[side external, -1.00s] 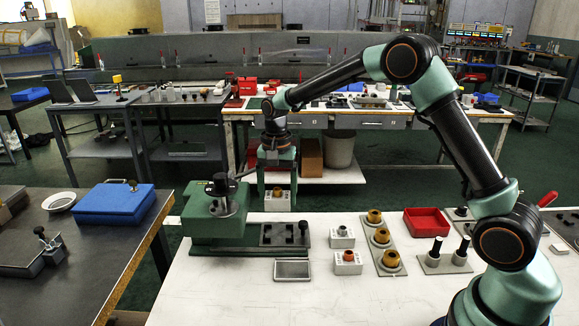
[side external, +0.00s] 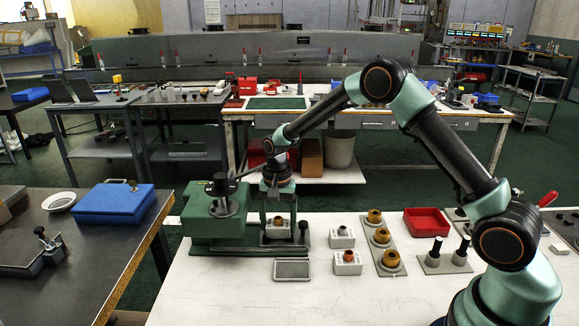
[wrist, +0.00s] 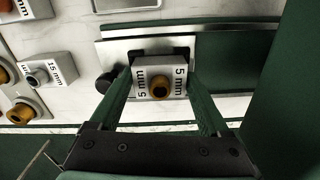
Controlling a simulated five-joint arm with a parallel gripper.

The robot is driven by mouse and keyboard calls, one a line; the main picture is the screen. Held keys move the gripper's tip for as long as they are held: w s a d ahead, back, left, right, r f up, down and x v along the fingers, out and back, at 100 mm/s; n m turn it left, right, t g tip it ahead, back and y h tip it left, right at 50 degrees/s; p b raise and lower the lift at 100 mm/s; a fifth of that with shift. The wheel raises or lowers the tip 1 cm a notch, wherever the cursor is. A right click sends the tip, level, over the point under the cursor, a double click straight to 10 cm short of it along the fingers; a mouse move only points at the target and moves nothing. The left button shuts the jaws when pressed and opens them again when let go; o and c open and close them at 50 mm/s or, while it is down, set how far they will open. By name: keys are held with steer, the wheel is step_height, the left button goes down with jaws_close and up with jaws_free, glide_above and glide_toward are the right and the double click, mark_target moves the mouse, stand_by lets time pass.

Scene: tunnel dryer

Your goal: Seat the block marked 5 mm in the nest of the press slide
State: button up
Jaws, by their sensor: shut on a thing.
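The block marked 5 mm (wrist: 160,94) is white with an ochre bushing on top. My gripper (wrist: 160,77) is shut on it, with a green finger on either side. In the side view my gripper (side external: 279,230) holds the block (side external: 277,232) upright at the press slide (side external: 285,244). In the wrist view the block is over the dark nest (wrist: 147,53) in the slide's silver plate (wrist: 116,50), and dark recess shows around its far edge. I cannot tell whether its base is inside the nest or just above it. The green press (side external: 205,230) stands left of my gripper.
A black knob (side external: 304,226) stands close to the right finger. A grey tray (side external: 292,270) lies before the slide. Two other white blocks, one silver-topped (side external: 342,238) and one copper-topped (side external: 347,263), stand to the right, beside a plate (side external: 389,256) of ochre bushings.

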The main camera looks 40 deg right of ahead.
steer(key=shift+f, duration=0.1)
steer(key=o, duration=1.3)
steer(key=shift+o, duration=0.2)
step_height(320, 180, up, 12)
steer(key=r, duration=0.1)
steer(key=s+r+n+t, duration=0.3)
steer(key=s+r+n, duration=0.2)
steer(key=s+r, duration=0.4)
steer(key=s+a+n+t, duration=0.1)
steer(key=s+n, duration=0.4)
steer(key=s, duration=0.6)
steer(key=shift+s+n+t, duration=0.3)
steer(key=shift+n+t, duration=0.1)
steer(key=shift+t, duration=0.4)
